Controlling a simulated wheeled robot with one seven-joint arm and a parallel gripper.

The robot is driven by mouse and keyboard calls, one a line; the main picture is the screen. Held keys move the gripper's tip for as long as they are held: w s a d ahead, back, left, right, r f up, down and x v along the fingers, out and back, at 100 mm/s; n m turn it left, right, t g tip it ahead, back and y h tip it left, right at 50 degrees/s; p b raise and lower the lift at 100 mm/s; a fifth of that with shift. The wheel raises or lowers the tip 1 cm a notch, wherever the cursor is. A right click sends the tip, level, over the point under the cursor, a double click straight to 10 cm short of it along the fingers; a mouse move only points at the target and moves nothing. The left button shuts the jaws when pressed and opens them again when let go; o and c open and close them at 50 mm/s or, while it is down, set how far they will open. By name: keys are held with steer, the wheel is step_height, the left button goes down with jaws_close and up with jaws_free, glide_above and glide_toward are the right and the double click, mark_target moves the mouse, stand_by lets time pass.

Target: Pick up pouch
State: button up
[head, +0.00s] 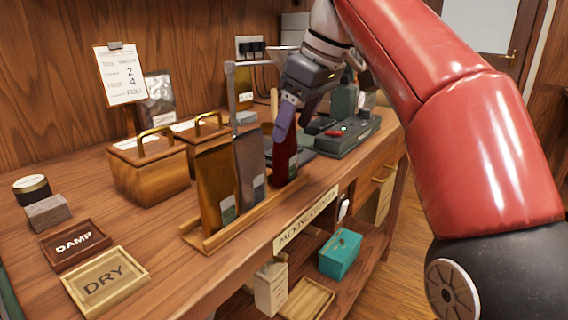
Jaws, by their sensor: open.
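Several pouches stand upright in a wooden rack (222,237) along the front of the counter. In it are a gold-brown pouch (212,180), a grey pouch (248,160) and a dark red pouch (284,160). My gripper (293,127) points down at the red pouch, its purple-grey fingers open at the pouch's top. One finger overlaps the pouch's upper left edge in the head view; I cannot tell whether it touches. A dark pouch (160,97) leans at the back wall.
Two wooden boxes with brass handles (150,165) stand behind the rack. DAMP (76,258) and DRY (104,304) trays lie at front left. A dark green device (345,135) stands right of my gripper. A teal box (340,255) sits on the lower shelf.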

mark_target(290, 134)
steer(key=b+x, duration=0.1)
steer(key=x, duration=0.4)
steer(key=shift+s+a+f+b, duration=0.1)
steer(key=shift+f+b, duration=0.2)
steer(key=c, duration=0.7)
steer(key=shift+r, duration=0.1)
steer(key=shift+c, duration=0.2)
